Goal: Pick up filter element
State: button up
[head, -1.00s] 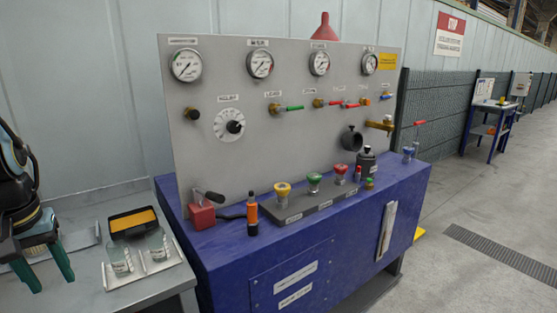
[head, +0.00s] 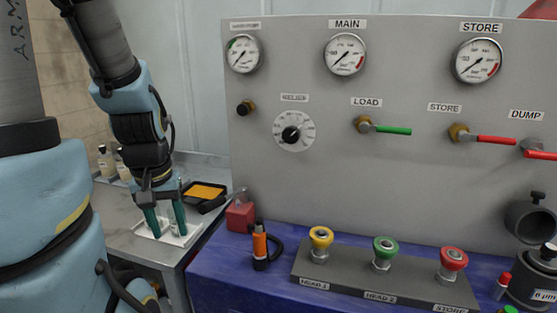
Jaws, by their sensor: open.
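My gripper (head: 166,222) points down with its two teal fingers apart, at left over the side bench, in front of or over a white tray (head: 196,232). Nothing clear shows between the fingers. A dark grey canister (head: 528,292) with a black knob and a white "µm" label stands on the blue bench at the lower right edge, partly cut off. It looks like the filter element, but I cannot be sure. A dark round cup-like housing (head: 530,222) is fixed to the panel just above it. My gripper is far to the left of both.
The grey panel (head: 330,190) carries gauges and valve handles. On the blue bench (head: 225,270) stand a red block (head: 240,215), an orange-and-black tool (head: 260,247) and a rack (head: 340,277) with yellow, green and red knobs. A black-and-orange box (head: 203,194) lies behind the tray.

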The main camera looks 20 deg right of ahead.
aim_at(544, 260)
jog(key=k+l+u, duration=0.3)
jog(key=l, duration=0.35)
jog(key=k+l+u, duration=0.25)
jog(key=k+l, duration=0.15)
jog(key=l, duration=0.15)
jog(key=k+l+u, duration=0.3)
jog(key=k+l, duration=0.15)
jog(key=k+l+u, duration=0.3)
jog(key=k+l, duration=0.15)
jog(key=k+l+u, duration=0.3)
jog(key=k, duration=0.25)
jog(key=k+u, duration=0.25)
jog(key=k, duration=0.25)
jog(key=k+u, duration=0.3)
jog(key=k, duration=0.25)
jog(key=l, duration=0.05)
